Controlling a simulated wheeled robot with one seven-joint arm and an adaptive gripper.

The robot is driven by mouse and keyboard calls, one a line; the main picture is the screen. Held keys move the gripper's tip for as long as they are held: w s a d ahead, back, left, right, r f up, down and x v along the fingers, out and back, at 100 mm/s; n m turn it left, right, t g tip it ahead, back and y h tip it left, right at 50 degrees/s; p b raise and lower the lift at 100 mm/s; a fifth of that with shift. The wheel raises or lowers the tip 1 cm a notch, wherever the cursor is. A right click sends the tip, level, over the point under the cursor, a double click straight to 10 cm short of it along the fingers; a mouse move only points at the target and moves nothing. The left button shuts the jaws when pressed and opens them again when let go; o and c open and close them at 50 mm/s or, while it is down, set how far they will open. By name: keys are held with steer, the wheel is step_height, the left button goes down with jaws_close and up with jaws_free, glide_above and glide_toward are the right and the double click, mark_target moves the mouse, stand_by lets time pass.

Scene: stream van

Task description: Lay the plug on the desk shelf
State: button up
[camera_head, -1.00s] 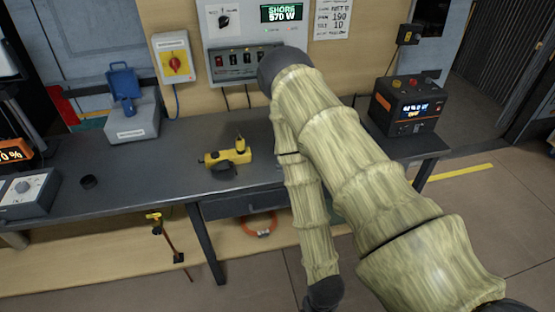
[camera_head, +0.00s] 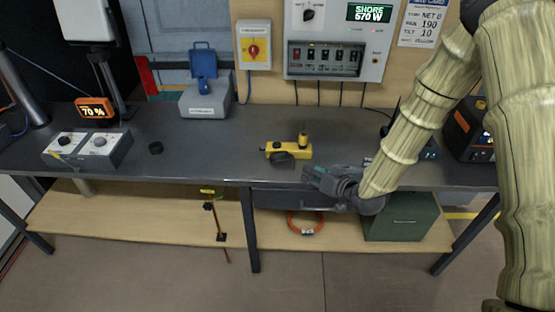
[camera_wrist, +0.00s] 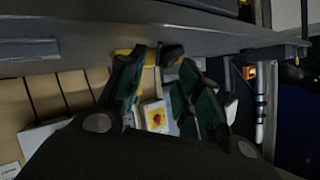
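A yellow block (camera_head: 290,151) lies on the grey desk top, with a black round part at its front and an upright yellow piece on top. A blue plug-like piece (camera_head: 202,85) stands at the open blue lid of a grey box (camera_head: 207,99). I cannot tell which is the plug. A light wooden shelf (camera_head: 150,216) runs under the desk. My gripper (camera_head: 314,174) is in front of the desk's front edge, just right of the yellow block. In the wrist view my gripper (camera_wrist: 162,85) has its fingers apart, with yellow and black parts visible beyond them; it looks empty.
An orange cable coil (camera_head: 305,223) and a green box (camera_head: 402,217) are on the lower shelf. A drawer (camera_head: 280,199) hangs under the desk.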

mark_target(288, 155)
steer(key=shift+y, duration=0.4)
steer(key=w+a, duration=0.1)
steer(key=w+a+p, duration=0.1)
steer(key=w, duration=0.1)
steer(key=w+a+r, duration=0.1)
steer(key=w, duration=0.1)
steer(key=shift+w+a, duration=0.25)
steer(key=shift+p+x, duration=1.4)
steer(key=shift+x, duration=1.6)
steer(key=shift+f, duration=0.1)
jaws_close()
